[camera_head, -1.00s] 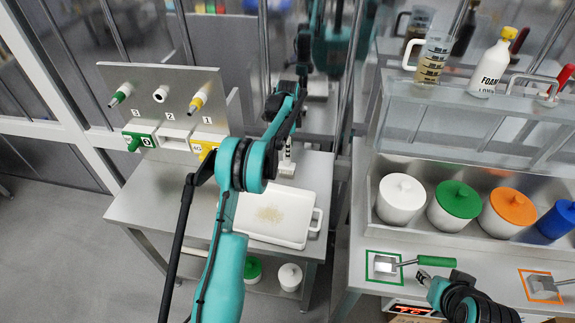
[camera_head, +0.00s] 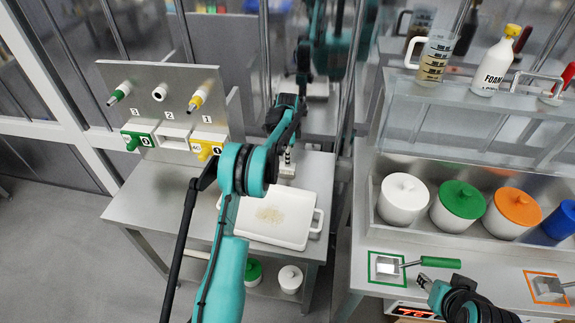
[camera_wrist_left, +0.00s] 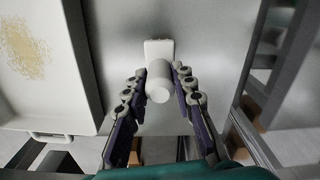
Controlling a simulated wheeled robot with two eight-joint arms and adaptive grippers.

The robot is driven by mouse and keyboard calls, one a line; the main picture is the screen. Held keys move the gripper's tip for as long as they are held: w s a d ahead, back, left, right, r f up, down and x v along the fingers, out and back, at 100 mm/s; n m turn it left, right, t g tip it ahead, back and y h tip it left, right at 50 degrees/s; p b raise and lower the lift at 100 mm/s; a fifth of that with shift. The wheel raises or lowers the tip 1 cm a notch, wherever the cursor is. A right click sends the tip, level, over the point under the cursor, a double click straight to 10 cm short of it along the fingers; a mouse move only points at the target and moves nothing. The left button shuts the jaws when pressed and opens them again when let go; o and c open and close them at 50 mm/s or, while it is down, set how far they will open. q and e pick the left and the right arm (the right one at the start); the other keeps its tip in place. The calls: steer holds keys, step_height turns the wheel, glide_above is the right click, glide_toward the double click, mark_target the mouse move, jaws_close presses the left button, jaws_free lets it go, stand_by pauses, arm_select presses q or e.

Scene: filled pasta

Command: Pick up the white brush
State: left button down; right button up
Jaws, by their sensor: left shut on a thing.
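The white brush has a round white handle (camera_wrist_left: 160,80) and a white block head (camera_wrist_left: 158,48), in the left wrist view. It stands on the steel table beside the white tray (camera_wrist_left: 88,65). My left gripper (camera_wrist_left: 160,76) has a finger on each side of the handle and is shut on it. In the head view my left gripper (camera_head: 288,155) is small, just behind the tray, with the white brush (camera_head: 287,170) under it. My right gripper (camera_head: 424,281) is at the right bench, close to a green-handled scoop (camera_head: 430,262); its jaw opening is unclear.
The white tray (camera_head: 305,233) holds a patch of beige crumbs. A dispenser panel (camera_head: 135,85) stands at the back left of the table. Lidded white, green, orange and blue tubs stand on the right bench, below a shelf with a jug (camera_head: 433,58) and a foam bottle (camera_head: 490,68).

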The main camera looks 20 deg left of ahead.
arm_select(q)
step_height(320, 180, up, 4)
steer(key=shift+r+p, duration=0.25)
steer(key=shift+p, duration=0.6)
steer(key=w+d+r+p, duration=0.2)
steer(key=w+d+r, duration=0.2)
steer(key=d, duration=0.7)
step_height(320, 180, up, 2)
steer(key=shift+r+p, duration=0.25)
steer(key=shift+p, duration=0.05)
steer(key=shift+w, duration=0.1)
